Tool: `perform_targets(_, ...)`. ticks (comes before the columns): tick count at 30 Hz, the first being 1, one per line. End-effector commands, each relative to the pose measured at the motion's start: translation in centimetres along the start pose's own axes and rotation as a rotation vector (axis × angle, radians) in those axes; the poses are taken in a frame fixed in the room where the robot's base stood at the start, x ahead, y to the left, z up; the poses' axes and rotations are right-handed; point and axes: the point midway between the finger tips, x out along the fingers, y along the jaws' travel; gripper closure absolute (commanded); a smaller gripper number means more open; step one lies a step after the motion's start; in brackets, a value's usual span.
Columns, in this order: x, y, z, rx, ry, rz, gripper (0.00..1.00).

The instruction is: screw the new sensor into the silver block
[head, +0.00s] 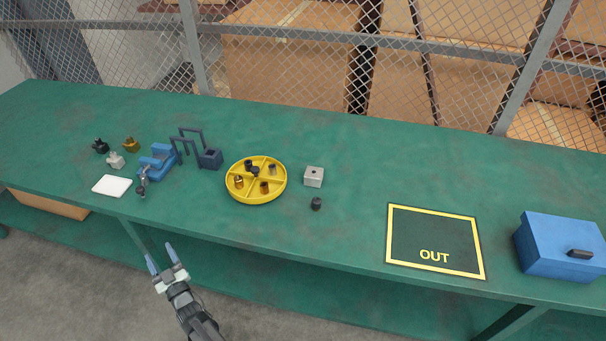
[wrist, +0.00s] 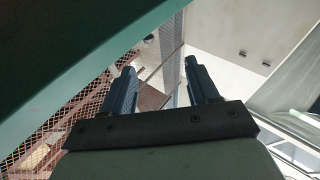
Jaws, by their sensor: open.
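The silver block (head: 314,176) sits on the green bench right of the yellow tray, with a dark spot like a hole in its top. A small dark cylindrical part (head: 316,203) stands just in front of it. The round yellow tray (head: 230,190) has dividers; its compartments hold several small parts, some dark, one brass-coloured (head: 239,182), one brown (head: 264,187), one greyish (head: 272,169). I cannot tell which part is the new sensor. My gripper (head: 161,254) is open and empty in front of the bench's front edge; its two fingers also show apart in the wrist view (wrist: 160,70).
A blue vise-like tool (head: 158,160), a dark stand with hoops (head: 210,159), a white pad (head: 112,186) and several small fittings (head: 131,145) lie at left. A yellow-framed OUT area (head: 434,240) is empty; a blue box (head: 560,246) stands right. Mesh fence runs behind.

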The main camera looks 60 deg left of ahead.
Motion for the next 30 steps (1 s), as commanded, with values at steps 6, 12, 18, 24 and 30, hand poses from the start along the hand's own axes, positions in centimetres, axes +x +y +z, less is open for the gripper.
perform_targets(6, 3.4, 2.5, -3.6, 0.040, -0.092, -0.019, 0.40)
perform_targets(12, 5.9, 7.9, -6.8, 0.083, -0.254, -0.011, 0.40)
perform_targets(18, 6.7, 14.9, -9.7, 0.133, -0.450, 0.034, 0.40)
perform_targets(24, 5.8, 22.6, -11.7, 0.196, -0.676, 0.121, 0.40)
perform_targets(30, 3.8, 30.0, -12.3, 0.279, -0.918, 0.239, 0.40)
